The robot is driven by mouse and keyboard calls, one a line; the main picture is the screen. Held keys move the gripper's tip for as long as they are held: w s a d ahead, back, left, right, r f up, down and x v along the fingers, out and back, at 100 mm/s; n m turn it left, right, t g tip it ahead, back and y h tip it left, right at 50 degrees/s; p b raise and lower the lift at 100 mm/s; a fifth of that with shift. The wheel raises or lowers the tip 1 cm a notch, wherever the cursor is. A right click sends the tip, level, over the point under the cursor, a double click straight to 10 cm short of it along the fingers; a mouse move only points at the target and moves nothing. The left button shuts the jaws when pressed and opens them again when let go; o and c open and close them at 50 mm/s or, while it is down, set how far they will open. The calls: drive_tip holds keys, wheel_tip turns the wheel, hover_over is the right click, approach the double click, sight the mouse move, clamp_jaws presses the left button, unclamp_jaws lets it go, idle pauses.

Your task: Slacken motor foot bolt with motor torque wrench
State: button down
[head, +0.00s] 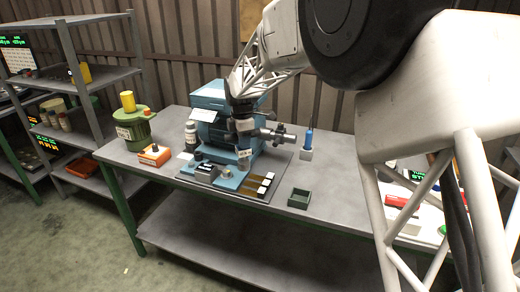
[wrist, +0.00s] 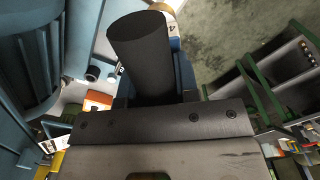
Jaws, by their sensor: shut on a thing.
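The blue motor (head: 208,98) stands on the bench with a blue base under it. My gripper (head: 243,126) is at the motor's front right side, low near the base. In the wrist view it is shut on a dark grey cylindrical handle (wrist: 140,52), which I take to be the motor torque wrench. A blue part with a white label marked 4 shows behind the handle. In the head view the tool's lower end (head: 243,153) is close above the base. I cannot tell whether it touches a bolt; the motor foot bolt is not clearly visible.
A blue-handled tool (head: 309,138) stands in a white holder right of the motor. A green open box (head: 300,198) sits near the bench's front edge. A green pot (head: 133,130) and an orange box (head: 154,156) stand left.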

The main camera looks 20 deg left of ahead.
drive_tip(key=w+a+n, duration=0.1)
drive_tip(key=a+n, duration=0.1)
drive_tip(key=a, duration=0.6)
drive_tip(key=shift+w+a+r, duration=0.25)
drive_tip(key=shift+a, duration=0.05)
drive_tip(key=shift+f, duration=0.1)
drive_tip(key=shift+f+m, duration=0.6)
drive_tip(key=shift+m, duration=2.65)
drive_tip(key=shift+f+m, duration=0.6)
drive_tip(key=shift+m, duration=2.7)
drive_tip(key=shift+f+m, duration=0.6)
drive_tip(key=shift+m, duration=2.65)
drive_tip(key=shift+f, duration=1.75)
